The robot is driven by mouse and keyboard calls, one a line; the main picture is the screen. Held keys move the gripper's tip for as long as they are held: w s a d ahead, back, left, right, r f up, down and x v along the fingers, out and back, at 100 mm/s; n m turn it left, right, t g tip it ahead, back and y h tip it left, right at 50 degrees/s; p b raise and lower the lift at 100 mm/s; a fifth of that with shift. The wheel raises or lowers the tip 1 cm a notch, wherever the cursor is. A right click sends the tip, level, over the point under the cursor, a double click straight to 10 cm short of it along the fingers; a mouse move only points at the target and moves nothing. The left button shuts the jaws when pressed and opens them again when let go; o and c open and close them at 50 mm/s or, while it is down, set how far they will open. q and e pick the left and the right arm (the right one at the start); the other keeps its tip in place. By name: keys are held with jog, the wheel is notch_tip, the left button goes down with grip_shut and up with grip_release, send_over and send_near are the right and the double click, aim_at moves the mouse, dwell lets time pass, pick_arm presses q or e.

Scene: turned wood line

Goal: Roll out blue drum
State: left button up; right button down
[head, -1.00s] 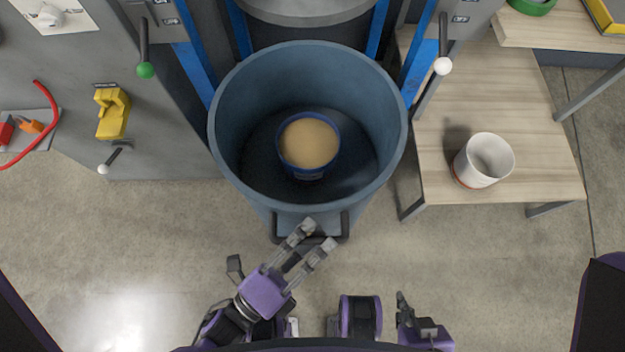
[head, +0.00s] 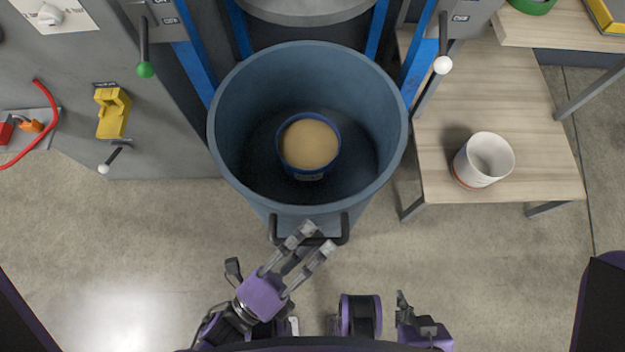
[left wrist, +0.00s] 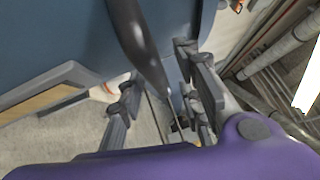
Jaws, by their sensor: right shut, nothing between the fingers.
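The large blue drum (head: 228,150) stands upright between blue posts, its open top facing up. A smaller blue tub (head: 309,176) with tan contents sits inside it. A dark bar handle (head: 345,230) sticks out of the drum's near side. My left gripper (head: 318,240) is open at this handle, fingers apart and pointing toward the drum. In the left wrist view, the dark handle (left wrist: 143,50) runs down between the spread fingers (left wrist: 165,95), against the blue drum wall (left wrist: 60,35). Whether they touch it I cannot tell. My right gripper (head: 405,305) is shut and empty, low, right of centre.
A wooden table (head: 535,150) at the right holds a white cup (head: 485,160). A grey panel at the left carries a green-knobbed lever (head: 145,69) and a yellow switch (head: 112,113). A round grey lid (head: 310,8) hangs behind the drum. The floor in front is clear.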

pick_arm(q)
jog(key=v, duration=1.1)
jog(key=shift+s+a, duration=0.2)
jog(key=shift+a, duration=0.05)
